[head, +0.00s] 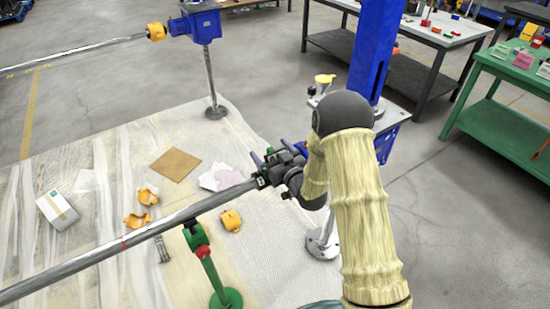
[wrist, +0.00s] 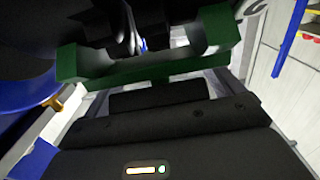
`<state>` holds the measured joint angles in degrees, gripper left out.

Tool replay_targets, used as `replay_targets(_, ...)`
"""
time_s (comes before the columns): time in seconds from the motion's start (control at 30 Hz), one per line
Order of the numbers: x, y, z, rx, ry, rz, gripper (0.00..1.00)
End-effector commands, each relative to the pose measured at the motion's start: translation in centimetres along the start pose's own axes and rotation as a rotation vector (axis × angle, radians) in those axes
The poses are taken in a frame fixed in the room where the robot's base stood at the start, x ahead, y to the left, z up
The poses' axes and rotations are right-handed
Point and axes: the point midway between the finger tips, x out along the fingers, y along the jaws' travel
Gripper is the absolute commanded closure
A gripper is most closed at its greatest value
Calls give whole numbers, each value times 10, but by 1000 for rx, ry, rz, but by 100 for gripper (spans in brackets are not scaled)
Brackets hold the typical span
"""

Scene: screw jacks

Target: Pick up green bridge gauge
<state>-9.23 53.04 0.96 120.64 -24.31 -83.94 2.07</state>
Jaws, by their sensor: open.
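The green bridge gauge (wrist: 150,68) spans the upper part of the wrist view as a green bar with a raised block at each end. In the head view only a small green patch (head: 262,182) shows beside my gripper, at the end of the long steel shaft (head: 130,241). My gripper (head: 271,158) is open, close to the gauge. In the wrist view dark finger parts (wrist: 125,28) overlap the area just beyond the green bar. I cannot tell whether they touch it. My wrist hides much of the contact area in the head view.
A green stand with a red collar (head: 203,252) is under the shaft. A blue column (head: 374,50) rises behind my arm. Orange pieces (head: 231,220), a brown sheet (head: 175,165) and a white box (head: 57,209) lie on the floor sheet. A green table (head: 500,118) stands right.

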Motion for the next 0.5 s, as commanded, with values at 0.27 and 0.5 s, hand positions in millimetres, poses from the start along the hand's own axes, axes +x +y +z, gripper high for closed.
replay_targets(0.27,0,1,1,0,0,2,7)
replay_targets(0.5,2,-6,0,0,0,-9,11)
